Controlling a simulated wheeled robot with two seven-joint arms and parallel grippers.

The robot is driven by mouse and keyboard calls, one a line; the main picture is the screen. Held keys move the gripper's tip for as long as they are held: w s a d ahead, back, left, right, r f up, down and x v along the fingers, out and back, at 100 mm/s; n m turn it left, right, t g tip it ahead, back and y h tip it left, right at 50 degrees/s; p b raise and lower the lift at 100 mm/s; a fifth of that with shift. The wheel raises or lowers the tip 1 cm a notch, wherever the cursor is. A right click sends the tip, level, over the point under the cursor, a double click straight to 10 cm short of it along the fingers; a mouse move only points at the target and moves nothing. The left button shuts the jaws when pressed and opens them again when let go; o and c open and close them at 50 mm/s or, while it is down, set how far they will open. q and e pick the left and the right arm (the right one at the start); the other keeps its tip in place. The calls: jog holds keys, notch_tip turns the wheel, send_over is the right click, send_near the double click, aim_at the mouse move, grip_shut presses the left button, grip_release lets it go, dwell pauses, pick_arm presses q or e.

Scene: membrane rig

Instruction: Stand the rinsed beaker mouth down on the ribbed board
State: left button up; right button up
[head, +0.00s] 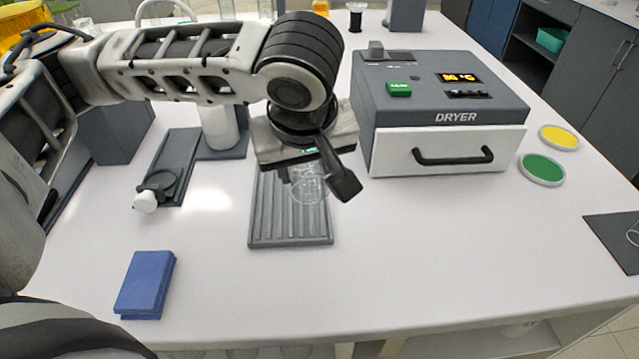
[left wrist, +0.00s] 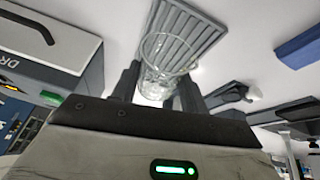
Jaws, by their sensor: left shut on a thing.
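My left gripper (head: 318,180) points down over the ribbed board (head: 290,232) and is shut on a clear glass beaker (head: 308,192). In the left wrist view the beaker (left wrist: 165,55) sits between the two dark fingers, with a round rim showing toward the ribbed board (left wrist: 186,28). The beaker is tilted or seen at a slant; I cannot tell which. The gripper body and wrist hide part of the board's far end. Whether the beaker touches the board is not clear. My right gripper is not in view.
A grey dryer (head: 440,95) with a white drawer front stands right of the board. A dark stand with a white-capped item (head: 146,200) lies left. A blue block (head: 146,285) is at front left. Yellow (head: 558,137) and green (head: 542,169) discs lie right. The front middle is clear.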

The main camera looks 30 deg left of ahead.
pick_arm(q)
jog(key=w+a+f+b, duration=0.1)
jog(key=f+b, duration=0.1)
jog(key=w+a+f+m+b, duration=0.1)
jog(key=a+f+b, duration=0.1)
jog(key=w+a+f+m+y+b, duration=0.1)
jog(key=a+f+b, duration=0.1)
jog(key=f, duration=0.1)
jog(key=shift+w+a+b, duration=0.15)
jog(key=shift+w+b, duration=0.05)
jog(key=shift+b, duration=0.15)
jog(key=shift+f+g+p, duration=0.1)
jog(key=shift+g+p, duration=0.2)
jog(key=shift+p, duration=0.05)
jog(key=shift+f, duration=0.95)
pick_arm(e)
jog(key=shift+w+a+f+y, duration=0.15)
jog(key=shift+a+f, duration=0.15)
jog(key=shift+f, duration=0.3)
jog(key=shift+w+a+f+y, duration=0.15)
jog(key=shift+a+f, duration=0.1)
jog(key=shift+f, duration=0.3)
pick_arm(q)
jog(key=shift+f, duration=0.15)
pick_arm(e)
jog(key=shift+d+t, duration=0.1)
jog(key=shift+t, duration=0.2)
pick_arm(q)
jog(key=o, duration=1)
jog(key=shift+o, duration=0.2)
